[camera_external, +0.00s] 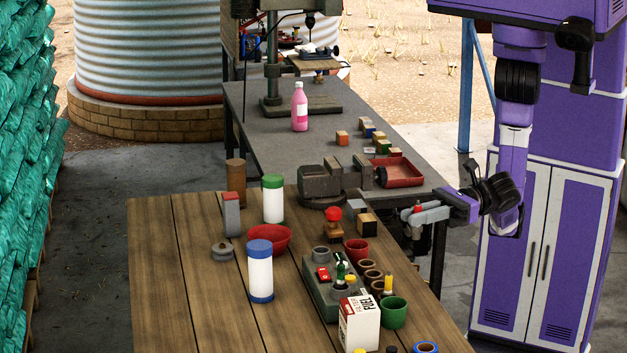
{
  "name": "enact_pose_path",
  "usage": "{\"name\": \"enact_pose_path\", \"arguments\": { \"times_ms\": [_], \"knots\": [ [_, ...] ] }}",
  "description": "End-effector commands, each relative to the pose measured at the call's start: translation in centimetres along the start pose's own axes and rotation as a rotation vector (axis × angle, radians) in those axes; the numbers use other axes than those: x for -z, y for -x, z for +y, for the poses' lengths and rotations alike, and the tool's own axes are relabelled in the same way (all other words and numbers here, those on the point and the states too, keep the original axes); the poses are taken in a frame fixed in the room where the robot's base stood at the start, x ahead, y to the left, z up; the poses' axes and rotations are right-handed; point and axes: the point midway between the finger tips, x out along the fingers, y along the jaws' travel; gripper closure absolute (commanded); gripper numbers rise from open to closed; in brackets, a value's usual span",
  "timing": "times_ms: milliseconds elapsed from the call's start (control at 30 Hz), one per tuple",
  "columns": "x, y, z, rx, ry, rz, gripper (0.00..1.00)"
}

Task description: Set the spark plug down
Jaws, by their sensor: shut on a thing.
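The wooden bench (185,290) holds a grey block tray (320,294), red cup (357,250), green cup (394,312), carton (359,322), red bowl (274,239) and two white canisters. A vise (320,182) and red tray (402,172) stand behind. The bench's left side is clear.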

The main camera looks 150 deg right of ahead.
Motion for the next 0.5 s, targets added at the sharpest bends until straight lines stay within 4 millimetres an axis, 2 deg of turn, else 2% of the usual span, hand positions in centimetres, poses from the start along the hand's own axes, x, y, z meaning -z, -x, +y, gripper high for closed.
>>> {"name": "enact_pose_path", "arguments": {
  "times_ms": [33,200,367,500],
  "knots": [
    [0.4,0.8,2.9,-0.072,0.001,0.002,1.0],
    [1.4,4.2,11.4,-0.291,0.0,0.001,1.0],
    [2.3,9.0,18.6,-0.487,0.0,0.001,1.0],
    [3.1,14.2,24.1,-0.653,0.0,0.001,1.0]
  ]
}}
